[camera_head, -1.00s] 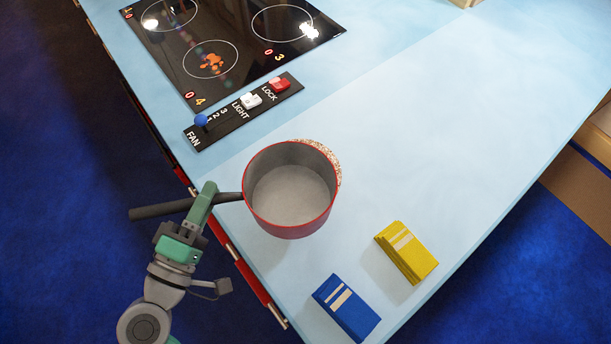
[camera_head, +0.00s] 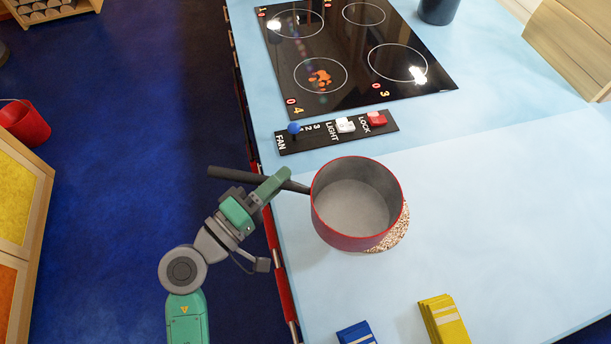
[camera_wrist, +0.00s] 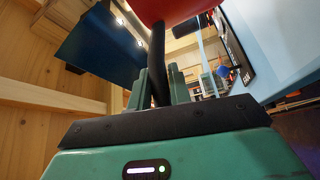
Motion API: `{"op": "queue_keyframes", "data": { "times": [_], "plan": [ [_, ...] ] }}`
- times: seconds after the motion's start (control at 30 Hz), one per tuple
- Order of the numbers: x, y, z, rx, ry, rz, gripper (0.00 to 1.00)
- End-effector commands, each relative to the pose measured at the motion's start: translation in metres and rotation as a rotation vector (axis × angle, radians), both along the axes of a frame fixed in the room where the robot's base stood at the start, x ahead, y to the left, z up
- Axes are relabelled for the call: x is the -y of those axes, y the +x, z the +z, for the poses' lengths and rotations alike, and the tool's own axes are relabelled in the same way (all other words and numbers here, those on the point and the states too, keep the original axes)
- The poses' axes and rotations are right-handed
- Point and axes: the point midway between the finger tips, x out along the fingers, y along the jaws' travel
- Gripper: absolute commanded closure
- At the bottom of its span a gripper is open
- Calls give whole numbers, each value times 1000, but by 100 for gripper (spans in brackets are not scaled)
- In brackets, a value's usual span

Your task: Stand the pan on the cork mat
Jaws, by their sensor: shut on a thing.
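The pan (camera_head: 340,236) is a red pot with a grey inside and a long dark handle (camera_head: 232,175). It looks upright, over the counter's left part. My gripper (camera_head: 280,182) is shut on the handle, left of the pot. The speckled cork mat (camera_head: 396,233) shows only as a crescent at the pot's lower right; the pot hides the rest. The pot is off-centre from the mat, toward the hob side. I cannot tell whether its base touches anything. In the wrist view the handle (camera_wrist: 157,62) runs between my fingers up to the red pot (camera_wrist: 172,8).
A black switch panel (camera_head: 325,139) and a hob (camera_head: 350,62) lie beyond the pan. A blue block (camera_head: 356,334) and a yellow block (camera_head: 444,320) lie at the near side. The counter to the right is clear. A dark container (camera_head: 438,10) stands at the back.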

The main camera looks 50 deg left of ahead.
Motion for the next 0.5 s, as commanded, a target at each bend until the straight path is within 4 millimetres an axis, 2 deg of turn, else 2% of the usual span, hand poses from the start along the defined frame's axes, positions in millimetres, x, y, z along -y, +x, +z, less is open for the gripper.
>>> {"op": "queue_keyframes", "data": {
  "times": [0.1,0.2,0.4,0.5],
  "plan": [
    [4,24,2,5,0,-2,100],
    [5,35,0,4,-1,-1,100],
    [6,41,-2,4,0,0,100],
    [8,51,-1,5,0,-2,100]
  ]
}}
